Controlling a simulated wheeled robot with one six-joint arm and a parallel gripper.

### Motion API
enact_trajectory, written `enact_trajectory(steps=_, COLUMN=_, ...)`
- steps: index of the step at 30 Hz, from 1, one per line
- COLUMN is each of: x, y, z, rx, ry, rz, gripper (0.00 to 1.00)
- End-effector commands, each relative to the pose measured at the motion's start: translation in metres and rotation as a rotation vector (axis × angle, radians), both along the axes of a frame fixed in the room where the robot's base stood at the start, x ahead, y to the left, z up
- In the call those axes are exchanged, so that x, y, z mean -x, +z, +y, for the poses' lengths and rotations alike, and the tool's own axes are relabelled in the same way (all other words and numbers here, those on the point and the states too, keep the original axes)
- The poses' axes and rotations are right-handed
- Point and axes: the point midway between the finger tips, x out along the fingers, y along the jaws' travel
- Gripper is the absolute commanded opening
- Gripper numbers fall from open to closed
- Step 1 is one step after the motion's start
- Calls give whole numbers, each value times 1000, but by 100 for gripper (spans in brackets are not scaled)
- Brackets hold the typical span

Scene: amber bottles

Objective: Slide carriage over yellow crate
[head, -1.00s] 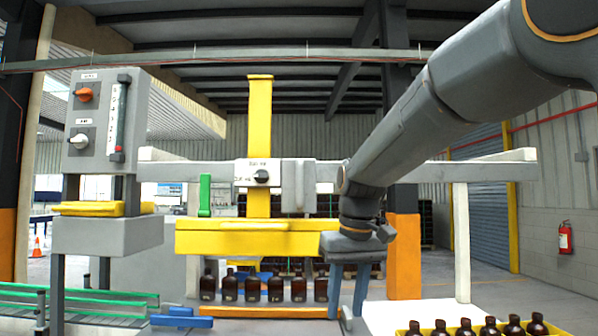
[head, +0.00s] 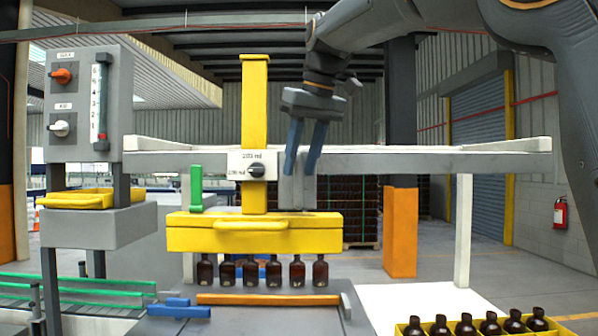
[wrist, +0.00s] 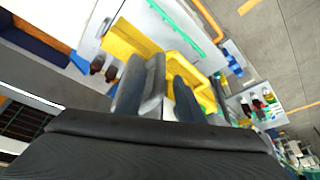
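The carriage is a yellow column (head: 255,120) with a knob box (head: 252,165), a grey block and a wide yellow head (head: 190,238) with a front handle, on a grey rail (head: 420,162). Several amber bottles (head: 297,272) are directly under the head. The yellow crate (head: 480,330), holding several amber bottles (head: 515,322), is at the lower right, cut off by the frame. My gripper (head: 301,172) points down before the rail, by the grey block (head: 297,198), its blue fingers apart. The wrist view shows nothing clearly between the fingers (wrist: 163,98); I cannot tell whether they touch the block.
A control box (head: 88,100) with two knobs and a gauge stands left, above a yellow tray (head: 75,200). An orange bar (head: 268,299) lies before the bottles. A green conveyor (head: 80,284) is at lower left. A white post (head: 463,230) stands right.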

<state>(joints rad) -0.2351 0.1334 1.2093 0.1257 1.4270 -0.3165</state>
Motion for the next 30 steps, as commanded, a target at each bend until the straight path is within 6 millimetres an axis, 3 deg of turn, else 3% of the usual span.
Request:
enact_trajectory(steps=7, x=-8, y=-24, z=4, rx=1, ry=-2, rz=1, gripper=34)
enact_trajectory(steps=17, x=-10, y=-29, z=4, rx=0, ry=-2, rz=-1, gripper=34)
enact_trajectory(steps=23, x=-10, y=-29, z=4, rx=-1, ry=-3, rz=-1, gripper=2)
enact_trajectory(steps=30, x=-10, y=-28, z=4, rx=0, ry=-2, rz=-1, gripper=0)
